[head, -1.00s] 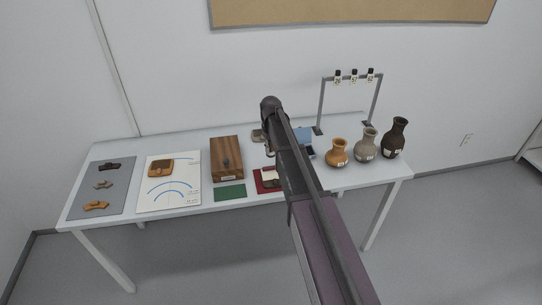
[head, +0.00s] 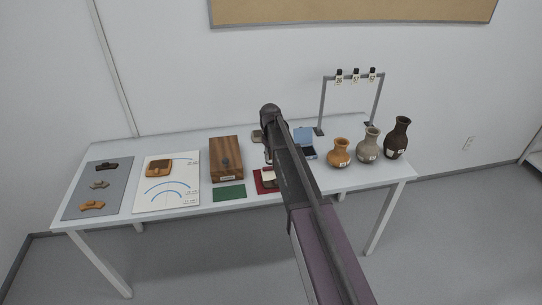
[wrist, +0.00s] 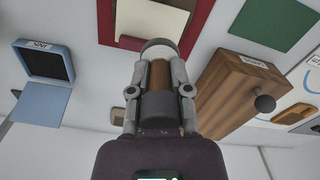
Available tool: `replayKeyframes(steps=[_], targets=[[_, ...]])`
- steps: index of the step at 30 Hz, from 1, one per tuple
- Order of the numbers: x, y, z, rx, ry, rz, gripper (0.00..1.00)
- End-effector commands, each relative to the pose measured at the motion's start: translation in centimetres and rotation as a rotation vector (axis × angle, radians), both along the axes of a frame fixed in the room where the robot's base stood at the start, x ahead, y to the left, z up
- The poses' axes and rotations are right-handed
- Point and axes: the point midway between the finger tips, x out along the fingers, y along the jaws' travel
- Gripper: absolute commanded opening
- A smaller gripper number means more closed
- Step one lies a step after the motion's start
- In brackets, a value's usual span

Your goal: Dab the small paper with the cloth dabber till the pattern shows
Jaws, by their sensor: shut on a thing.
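My gripper (wrist: 159,82) is shut on the cloth dabber (wrist: 158,50), which has a brown handle, a dark end and a pale rounded cloth head. The cloth head points toward the small paper (wrist: 152,18), a cream sheet on a red mat (wrist: 203,22). In the wrist view the head overlaps the paper's near edge; I cannot tell whether it touches. No pattern shows on the visible part of the paper. In the head view my arm hides the gripper and dabber, and part of the paper (head: 268,178) shows beside it.
An open blue ink box (wrist: 42,103) lies left in the wrist view. A wooden box with a dark knob (head: 226,150) and a green mat (head: 229,193) lie left of the red mat in the head view. Three vases (head: 367,147) and a tag stand (head: 321,105) are right.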

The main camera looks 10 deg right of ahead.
Motion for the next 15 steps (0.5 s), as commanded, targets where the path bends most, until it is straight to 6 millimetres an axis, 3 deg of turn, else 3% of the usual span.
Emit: replayKeyframes(steps=[15], targets=[[0.0, -0.1, -3.0, 0.0, 0.0, -0.001, 0.0]])
